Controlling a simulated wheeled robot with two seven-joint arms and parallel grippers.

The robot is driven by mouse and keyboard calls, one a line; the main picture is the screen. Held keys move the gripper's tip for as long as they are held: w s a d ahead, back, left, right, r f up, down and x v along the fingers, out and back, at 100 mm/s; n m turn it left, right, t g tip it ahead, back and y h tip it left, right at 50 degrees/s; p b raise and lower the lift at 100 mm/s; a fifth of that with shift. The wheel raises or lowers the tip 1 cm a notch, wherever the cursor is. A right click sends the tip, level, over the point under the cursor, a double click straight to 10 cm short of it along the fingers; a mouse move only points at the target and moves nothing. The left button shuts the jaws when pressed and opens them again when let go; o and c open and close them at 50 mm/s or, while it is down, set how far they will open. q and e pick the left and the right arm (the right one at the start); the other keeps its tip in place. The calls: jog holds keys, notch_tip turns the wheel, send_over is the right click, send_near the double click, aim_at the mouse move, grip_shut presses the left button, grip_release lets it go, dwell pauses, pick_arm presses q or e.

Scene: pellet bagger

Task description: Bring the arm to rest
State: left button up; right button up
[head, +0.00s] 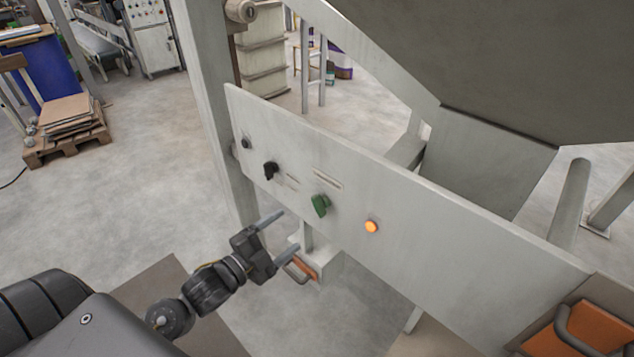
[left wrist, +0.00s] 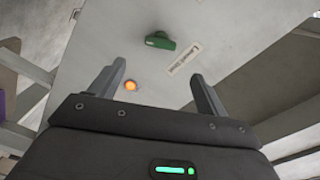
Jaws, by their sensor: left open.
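My left gripper (head: 281,234) is open and empty, in front of and slightly below the pale control panel (head: 440,240) in the head view. Its two fingers point toward the panel and appear apart from it. In the left wrist view the gripper (left wrist: 160,85) shows both fingers spread with nothing between them. A green knob (head: 320,205) and a lit orange lamp (head: 371,226) are on the panel; the wrist view also shows the green knob (left wrist: 160,41) and lamp (left wrist: 130,86). My right gripper is in neither view.
A black knob (head: 270,170) sits on the panel left of the green one. A grey hopper (head: 500,60) overhangs the panel. An orange part with a handle (head: 590,330) is at lower right. A pallet with cardboard (head: 68,118) stands far left. The floor between is clear.

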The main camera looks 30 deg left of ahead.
pick_arm(q)
jog(key=s+a+f+n+g+y, duration=0.1)
jog(key=a+f+n+g+y, duration=0.2)
jog(key=f, duration=0.8)
jog(key=a+f+n+g+y, duration=0.1)
jog(key=a+f+n, duration=0.3)
jog(key=f, duration=0.7)
jog(key=s+a+f+n+g+y, duration=0.1)
jog(key=s+a+f+g, duration=0.1)
jog(key=s+f, duration=0.5)
jog(key=s+a+f+n+g+y, duration=0.1)
jog(key=s+a+f+n+g, duration=0.15)
jog(key=f, duration=0.85)
jog(key=s+d+f+n+g, duration=0.25)
jog(key=s+f+g, duration=0.25)
jog(key=s+f, duration=0.9)
jog(key=s+d+f+g, duration=0.2)
jog(key=s+d+f, duration=0.2)
jog(key=s+d, duration=0.6)
jog(key=shift+s+d+g+h, duration=0.3)
jog(key=shift+s+g+h, duration=0.1)
jog(key=shift+s, duration=0.7)
